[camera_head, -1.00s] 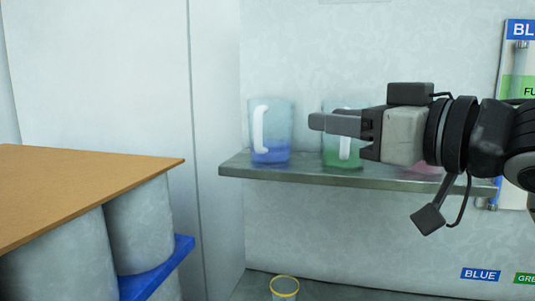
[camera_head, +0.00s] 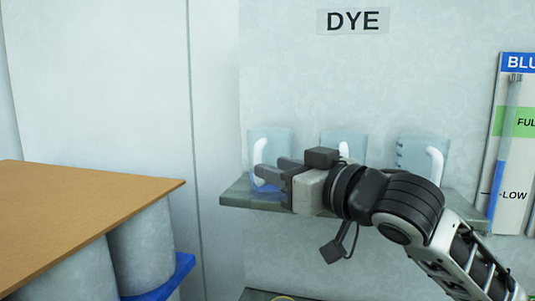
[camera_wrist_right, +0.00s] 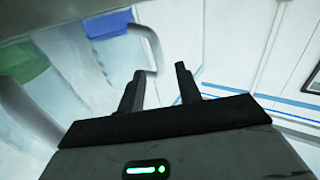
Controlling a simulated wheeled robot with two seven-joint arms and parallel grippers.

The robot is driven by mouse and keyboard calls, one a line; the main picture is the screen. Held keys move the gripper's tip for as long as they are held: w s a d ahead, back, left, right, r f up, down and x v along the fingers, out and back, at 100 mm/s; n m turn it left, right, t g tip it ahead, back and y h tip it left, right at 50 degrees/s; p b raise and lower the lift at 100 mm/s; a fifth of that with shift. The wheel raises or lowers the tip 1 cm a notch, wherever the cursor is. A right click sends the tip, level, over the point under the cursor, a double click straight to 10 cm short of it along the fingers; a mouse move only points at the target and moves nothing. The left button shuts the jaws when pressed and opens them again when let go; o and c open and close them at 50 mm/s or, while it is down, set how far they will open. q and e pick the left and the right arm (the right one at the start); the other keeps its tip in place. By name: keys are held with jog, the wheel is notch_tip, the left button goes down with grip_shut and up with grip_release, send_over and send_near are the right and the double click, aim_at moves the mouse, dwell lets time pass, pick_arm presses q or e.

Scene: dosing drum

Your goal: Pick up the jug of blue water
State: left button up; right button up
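The jug of blue water (camera_head: 282,143) stands upright at the left end of the wall shelf (camera_head: 236,194). In the right wrist view, the jug (camera_wrist_right: 84,55) is at the upper left. Its handle lies just beyond the two spread fingertips (camera_wrist_right: 159,70), and I see no contact. My left gripper is not in view.
A middle jug (camera_head: 330,141) and a right jug (camera_head: 409,152) stand farther right on the shelf, partly behind my right arm. Green liquid (camera_wrist_right: 24,62) shows in the wrist view. A brown-topped table (camera_head: 80,215) is at left. A level gauge (camera_head: 511,150) hangs at right.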

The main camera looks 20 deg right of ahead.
aim_at(267, 162)
jog(key=p+x, duration=0.1)
jog(key=x, duration=0.4)
jog(key=shift+w+a+f+p, duration=0.1)
jog(key=shift+w+p, duration=0.25)
jog(key=shift+p, duration=0.05)
grip_shut()
